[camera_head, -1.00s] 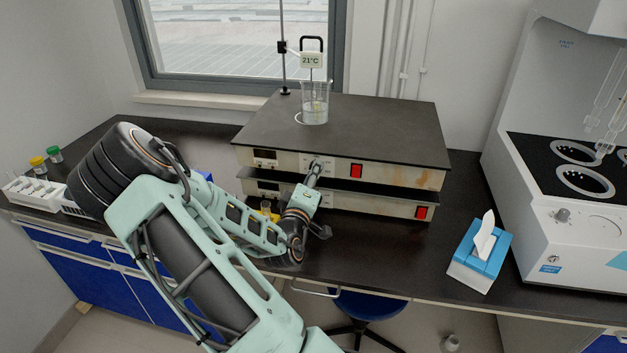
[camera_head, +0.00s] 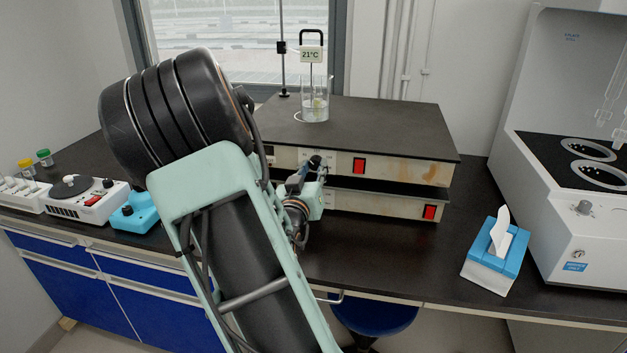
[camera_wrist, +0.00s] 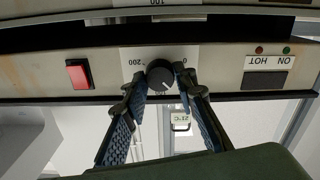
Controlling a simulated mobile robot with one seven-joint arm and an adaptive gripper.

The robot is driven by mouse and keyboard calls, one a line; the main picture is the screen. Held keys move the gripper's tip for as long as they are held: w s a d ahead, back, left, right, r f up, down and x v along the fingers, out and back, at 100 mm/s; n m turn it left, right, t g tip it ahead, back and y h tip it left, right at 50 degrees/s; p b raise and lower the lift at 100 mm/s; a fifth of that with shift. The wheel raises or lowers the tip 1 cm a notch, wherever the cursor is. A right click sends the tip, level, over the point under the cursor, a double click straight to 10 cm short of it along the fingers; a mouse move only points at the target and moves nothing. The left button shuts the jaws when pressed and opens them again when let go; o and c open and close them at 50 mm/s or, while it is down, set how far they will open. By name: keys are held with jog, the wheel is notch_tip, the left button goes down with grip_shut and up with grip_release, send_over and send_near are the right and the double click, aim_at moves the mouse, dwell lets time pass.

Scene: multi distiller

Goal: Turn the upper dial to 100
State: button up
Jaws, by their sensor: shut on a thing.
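The upper dial (camera_wrist: 160,74) is a round black knob on the front panel of the upper hot plate (camera_head: 405,170). My gripper (camera_wrist: 163,82) is shut on it, one finger on each side. The wrist view is upside down. A white pointer line on the knob points down and slightly right there, close to the partly hidden 100 mark; 200 is printed at the left and 0 at the right. In the head view my arm covers the dial. The lower hot plate (camera_head: 375,204) sits beneath the upper one.
A beaker (camera_head: 315,102) with a 21°C thermometer stands on the upper plate. Red switches (camera_head: 358,165) mark both panels. A tissue box (camera_head: 495,262) is at the right. Small devices (camera_head: 90,198) stand at the left. The bench front between is clear.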

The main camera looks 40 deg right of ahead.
jog(key=m+b, duration=0.4)
jog(key=b, duration=0.1)
jog(key=shift+f+m, duration=0.25)
jog(key=shift+m, duration=0.05)
jog(key=m+b, duration=0.3)
jog(key=b, duration=0.1)
jog(key=shift+r+m, duration=0.15)
jog(key=shift+m, duration=0.25)
jog(key=shift+r, duration=0.1)
jog(key=o, duration=1.2)
jog(key=shift+c, duration=0.2)
jog(key=v, duration=0.7)
jog(key=shift+s+a, duration=0.2)
